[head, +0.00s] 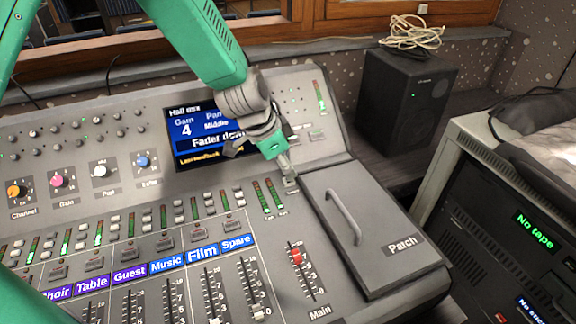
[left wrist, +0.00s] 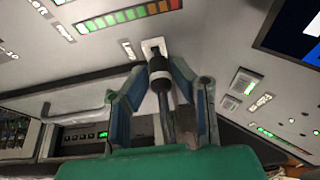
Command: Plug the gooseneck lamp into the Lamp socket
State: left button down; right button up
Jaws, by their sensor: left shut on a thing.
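My left gripper (left wrist: 160,85) is shut on the dark plug end of the gooseneck lamp (left wrist: 162,75), between its two fingers. The plug's tip points at the pale Lamp socket plate (left wrist: 153,46) and overlaps it in the left wrist view. I cannot tell whether it is seated or just in front. In the head view the left gripper (head: 284,165) reaches down to the Lamp socket (head: 290,185), right of the screen and above the Patch lid. The rest of the lamp's neck is mostly hidden by the gripper. My right gripper is not in view.
The mixing console (head: 120,245) fills the foreground with faders and knobs. The Patch lid (head: 393,263) with its raised handle (head: 343,217) lies close to the socket. A screen (head: 205,130), a black speaker (head: 405,100) and a rack unit (head: 500,230) stand around.

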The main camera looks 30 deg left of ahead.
pick_arm(q)
jog(key=shift+d, duration=0.45)
jog(key=shift+a+f, duration=0.1)
jog(key=shift+a, duration=0.6)
jog(key=shift+d, duration=0.1)
jog(key=shift+d, duration=0.45)
jog(key=shift+d, duration=0.1)
jog(key=shift+a+f, duration=0.25)
jog(key=shift+a, duration=0.05)
dwell(0.5)
jog(key=shift+s+d+f+p, duration=0.1)
jog(key=shift+s+f+p, duration=0.05)
jog(key=shift+f+p, duration=0.25)
dwell(1.5)
